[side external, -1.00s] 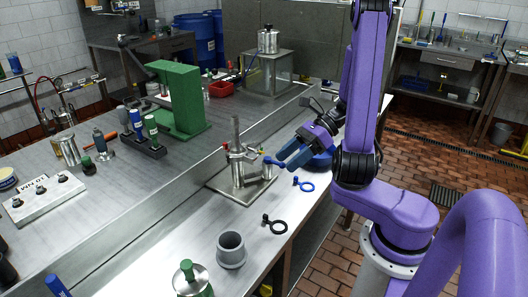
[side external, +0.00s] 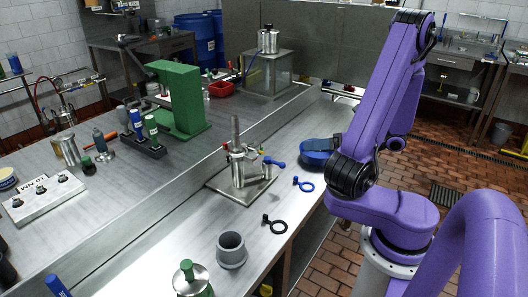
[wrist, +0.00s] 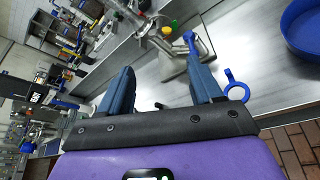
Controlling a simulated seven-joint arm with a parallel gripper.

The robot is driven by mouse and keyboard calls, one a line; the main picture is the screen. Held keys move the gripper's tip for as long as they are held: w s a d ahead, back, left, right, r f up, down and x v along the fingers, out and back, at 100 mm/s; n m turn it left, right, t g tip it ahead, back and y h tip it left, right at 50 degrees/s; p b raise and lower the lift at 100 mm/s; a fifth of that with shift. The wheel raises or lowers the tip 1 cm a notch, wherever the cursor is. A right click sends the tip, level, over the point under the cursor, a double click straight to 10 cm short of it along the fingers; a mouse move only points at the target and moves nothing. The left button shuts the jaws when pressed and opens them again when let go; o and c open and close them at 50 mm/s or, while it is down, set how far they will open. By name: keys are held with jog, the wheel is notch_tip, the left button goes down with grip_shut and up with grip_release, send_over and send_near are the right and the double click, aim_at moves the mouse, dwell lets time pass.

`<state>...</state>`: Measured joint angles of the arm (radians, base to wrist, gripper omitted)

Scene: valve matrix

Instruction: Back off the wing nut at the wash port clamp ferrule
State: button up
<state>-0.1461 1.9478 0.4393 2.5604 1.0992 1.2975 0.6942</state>
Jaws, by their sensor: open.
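The steel clamp fixture (side external: 240,165) stands upright on a square plate on the bench in the side view, with a pipe rising from it. A blue handle (side external: 274,163) sticks out from its right side. In the wrist view the blue handle (wrist: 190,42) is ahead of my right finger, near a yellow cap (wrist: 167,30). I cannot clearly make out which part is the wing nut. My gripper (wrist: 160,64) is open, with nothing between its fingers. It is apart from the fixture; in the side view it is mostly hidden behind my arm.
A blue bowl (side external: 317,158) sits near the bench edge, right of the fixture. A blue ring tag (side external: 306,187) and a black ring tag (side external: 277,226) lie in front. A grey cup (side external: 231,252) stands nearer. A raised ledge runs behind the fixture.

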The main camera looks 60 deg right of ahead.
aim_at(261, 152)
jog(key=x, duration=1.7)
jog(key=c, duration=0.8)
